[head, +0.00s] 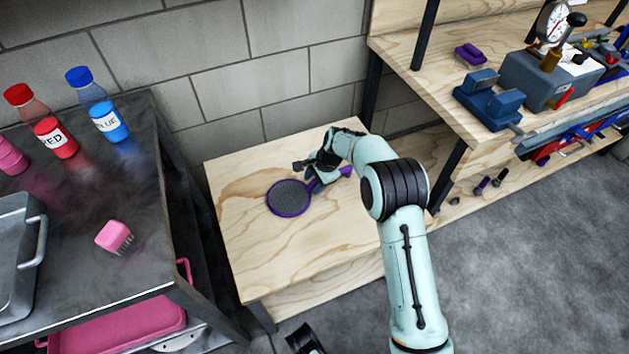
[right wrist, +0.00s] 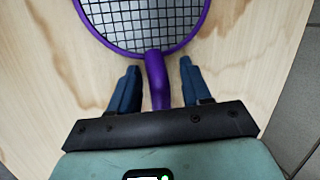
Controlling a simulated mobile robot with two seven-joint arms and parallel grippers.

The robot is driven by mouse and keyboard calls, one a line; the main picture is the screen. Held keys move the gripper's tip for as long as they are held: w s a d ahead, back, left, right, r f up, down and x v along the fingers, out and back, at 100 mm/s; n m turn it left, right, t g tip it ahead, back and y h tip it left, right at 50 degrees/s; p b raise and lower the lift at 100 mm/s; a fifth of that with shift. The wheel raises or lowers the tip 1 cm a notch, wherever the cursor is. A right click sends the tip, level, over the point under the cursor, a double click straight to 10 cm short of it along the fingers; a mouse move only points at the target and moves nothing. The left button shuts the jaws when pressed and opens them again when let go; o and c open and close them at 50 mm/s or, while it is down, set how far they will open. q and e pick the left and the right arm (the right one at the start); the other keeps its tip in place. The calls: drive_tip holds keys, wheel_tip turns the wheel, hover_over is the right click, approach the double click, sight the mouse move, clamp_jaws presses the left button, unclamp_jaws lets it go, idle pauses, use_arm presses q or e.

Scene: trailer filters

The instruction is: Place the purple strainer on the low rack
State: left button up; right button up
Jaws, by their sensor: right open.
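The purple strainer (head: 289,198) has a round purple rim and a dark mesh. It lies flat on the low wooden rack (head: 300,240), with its handle pointing to the back right. My right gripper (head: 313,172) is over the handle. In the right wrist view, the open blue fingers of my right gripper (right wrist: 158,66) stand on both sides of the purple handle of the strainer (right wrist: 155,75), with a gap on each side. The far end of the handle is hidden under the gripper body.
A dark table (head: 75,215) at left holds a red bottle (head: 45,125), a blue bottle (head: 100,108) and a pink brush (head: 114,236). A wooden workbench (head: 420,75) at right holds a blue vise (head: 488,100). The front of the low rack is clear.

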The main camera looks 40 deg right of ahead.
sight(314, 180)
drive_tip(key=shift+s, duration=0.15)
drive_tip(key=shift+r, duration=0.3)
drive_tip(key=p+v, duration=0.2)
drive_tip(key=v, duration=0.3)
drive_tip(key=shift+r, duration=0.2)
use_arm(q)
drive_tip(key=shift+h, duration=0.3)
drive_tip(key=r, duration=0.1)
drive_tip(key=d+r+p, duration=0.1)
drive_tip(key=r, duration=0.1)
drive_tip(key=d+r, duration=0.1)
drive_tip(key=r, duration=0.1)
drive_tip(key=shift+s+d, duration=0.1)
drive_tip(key=shift+s, duration=0.2)
use_arm(e)
drive_tip(key=v, duration=0.7)
use_arm(q)
drive_tip(key=shift+p, duration=0.3)
